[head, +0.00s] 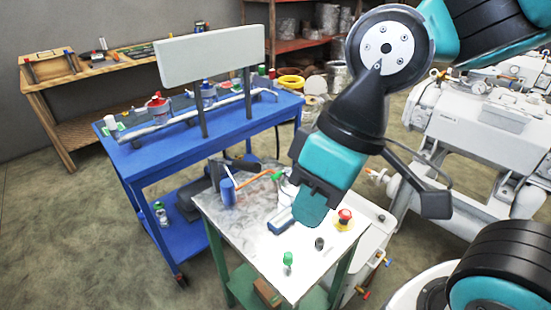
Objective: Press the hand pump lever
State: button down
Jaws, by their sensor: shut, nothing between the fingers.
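The hand pump appears to be the small blue cylinder (228,191) at the back left of the metal-topped table. An orange lever (254,180) slants up to the right from it towards a green piece (277,177). My gripper (281,222) comes down from the upper right over the middle of the table. Its narrow grey tip is shut and empty. In the picture, the tip lies below and to the right of the lever, apart from it. I cannot tell how high the tip is above the table. My wrist hides part of the table's back right.
The metal-topped table (245,228) also bears a red push button (344,217), a green-topped piece (288,260) and a small dark ring (319,243). A blue bench (180,152) with a pipe rack stands behind. Large white machinery (480,135) stands at right. Floor at left is clear.

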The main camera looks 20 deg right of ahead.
aim_at(253, 167)
jog(key=z, duration=2.45)
jog(key=k, duration=0.95)
jog(key=u, duration=1.9)
jog(key=i, duration=0.5)
jog(key=u, duration=0.05)
